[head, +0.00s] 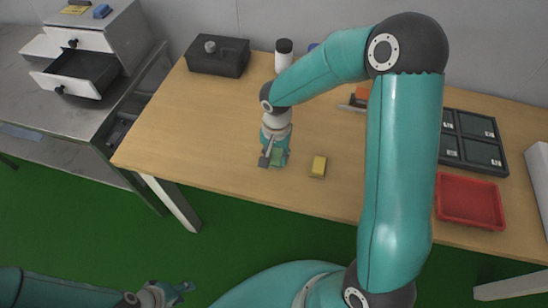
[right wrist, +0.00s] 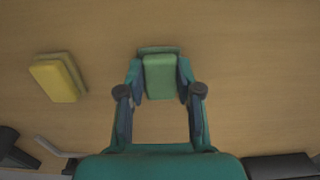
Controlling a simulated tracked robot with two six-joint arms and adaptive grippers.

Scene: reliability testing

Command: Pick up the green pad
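The green pad (head: 278,157) is at the table's front middle, partly hidden by my right gripper (head: 272,160) in the head view. In the right wrist view the green pad (right wrist: 160,77) lies between the two fingertips of my right gripper (right wrist: 160,80). A finger stands close along each side of it. I cannot tell whether the fingers touch the pad or have closed on it. The pad looks to be at table level. My left gripper (head: 178,290) is low at the front left, off the table, with its fingers apart and empty.
A yellow pad (head: 318,167) lies just right of the green pad; it also shows in the right wrist view (right wrist: 54,80). A black box (head: 218,57) and a white bottle (head: 284,55) stand at the back. A red tray (head: 470,228) is at the right. The table's left front is clear.

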